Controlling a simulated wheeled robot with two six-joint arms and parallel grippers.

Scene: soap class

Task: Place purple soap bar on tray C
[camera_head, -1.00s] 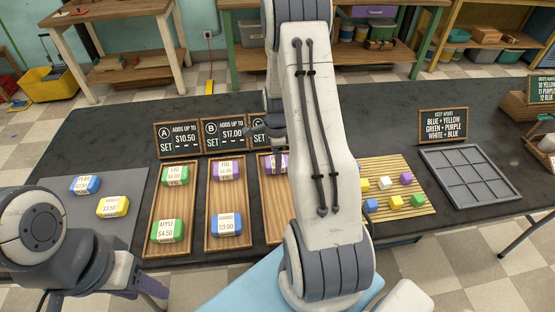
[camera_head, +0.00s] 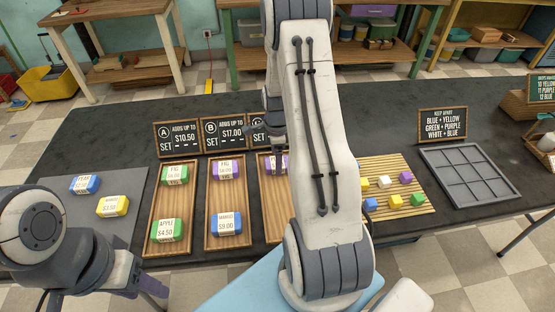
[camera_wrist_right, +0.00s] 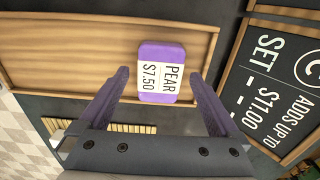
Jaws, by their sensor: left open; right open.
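The purple soap bar (camera_wrist_right: 161,72), labelled PEAR $7.50, lies on wooden tray C (camera_wrist_right: 85,45) in the right wrist view. It also shows partly in the head view (camera_head: 284,165), near the back end of tray C (camera_head: 272,222), mostly hidden by my right arm. My right gripper (camera_wrist_right: 163,78) is open, with one finger on each side of the bar and a gap to each. My left gripper is low at the left (camera_head: 150,292), away from the trays, its fingers only partly seen.
Tray A (camera_head: 153,215) holds two green bars. Tray B (camera_head: 212,205) holds a purple bar (camera_head: 226,169) and a blue bar (camera_head: 226,224). Price signs (camera_head: 224,135) stand close behind the trays. A blue bar and a yellow bar lie on the grey mat (camera_head: 60,210).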

